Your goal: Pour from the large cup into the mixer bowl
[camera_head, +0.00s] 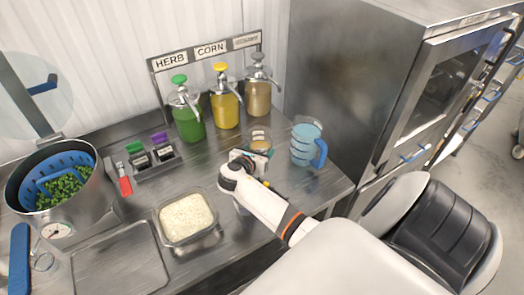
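A clear cup with a blue handle and pale blue contents (306,146) stands upright at the right end of the counter; it looks like the large cup. A smaller clear cup with brownish contents (260,138) stands to its left. A large metal bowl (88,222) with a blue insert and green pieces inside stands at the far left; I cannot tell if it is the mixer bowl. My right gripper (252,158) is low over the counter, just in front of the small cup and left of the large one. Its fingers are too small to read. My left gripper is out of view.
Green, yellow and brown pump bottles (226,108) stand at the back under a sign rack. A clear container of rice (187,218) and a metal tray (122,265) lie in front. A steel oven cabinet (350,85) borders the right. A blue-handled tool (20,262) lies lower left.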

